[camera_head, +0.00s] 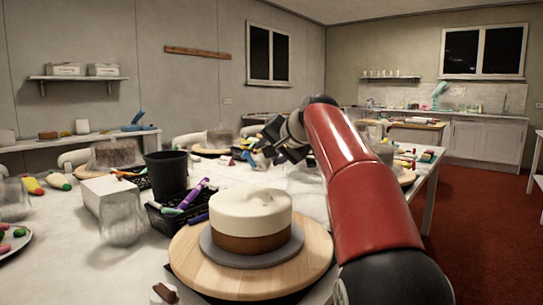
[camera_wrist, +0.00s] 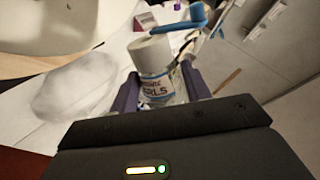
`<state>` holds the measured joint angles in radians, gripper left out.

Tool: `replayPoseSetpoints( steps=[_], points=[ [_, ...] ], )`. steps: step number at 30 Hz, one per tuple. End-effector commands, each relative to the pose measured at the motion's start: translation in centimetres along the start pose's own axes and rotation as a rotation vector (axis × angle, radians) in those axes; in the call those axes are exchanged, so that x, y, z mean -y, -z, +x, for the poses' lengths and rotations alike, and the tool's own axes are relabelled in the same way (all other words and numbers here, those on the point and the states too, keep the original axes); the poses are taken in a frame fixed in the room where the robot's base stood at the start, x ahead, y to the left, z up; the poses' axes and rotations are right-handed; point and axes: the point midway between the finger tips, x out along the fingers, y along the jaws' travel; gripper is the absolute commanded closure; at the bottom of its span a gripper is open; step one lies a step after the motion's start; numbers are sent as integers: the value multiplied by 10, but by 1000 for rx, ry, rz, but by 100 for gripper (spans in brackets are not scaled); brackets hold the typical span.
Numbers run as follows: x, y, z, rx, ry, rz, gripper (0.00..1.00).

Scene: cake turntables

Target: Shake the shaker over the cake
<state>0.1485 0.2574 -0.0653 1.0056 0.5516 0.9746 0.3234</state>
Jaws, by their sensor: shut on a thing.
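The cake (camera_head: 250,206) has a white top over a brown base and sits on a grey disc (camera_head: 250,250) on a round wooden turntable (camera_head: 305,272) at the front of the table. My gripper (camera_head: 264,152) is beyond the cake in the head view, above the table and slightly right of the cake. In the wrist view, the shaker (camera_wrist: 152,58) has a white upper part and a printed label. It stands between the purple fingers of my gripper (camera_wrist: 158,82), which are shut on it. In the head view I cannot make out the shaker clearly.
Left of the cake are a black basket (camera_head: 170,222) with coloured tubes, a black cup (camera_head: 167,172), a white box (camera_head: 108,197) and a clear jar (camera_head: 122,222). Farther back stand other covered cakes (camera_head: 117,153). My arm passes close on the cake's right.

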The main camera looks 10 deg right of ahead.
Motion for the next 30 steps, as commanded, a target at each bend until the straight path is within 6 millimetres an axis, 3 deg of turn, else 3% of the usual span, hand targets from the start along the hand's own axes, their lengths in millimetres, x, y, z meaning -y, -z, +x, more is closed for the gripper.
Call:
replayPoseSetpoints(
  steps=[11, 15, 18, 30],
  points=[
    [2, 1, -2, -11, 2, -13, 81],
    [4, 10, -4, -11, 1, -12, 81],
    [-1, -1, 0, -10, 2, -13, 81],
    [2, -2, -2, -46, 6, -57, 81]
  ],
)
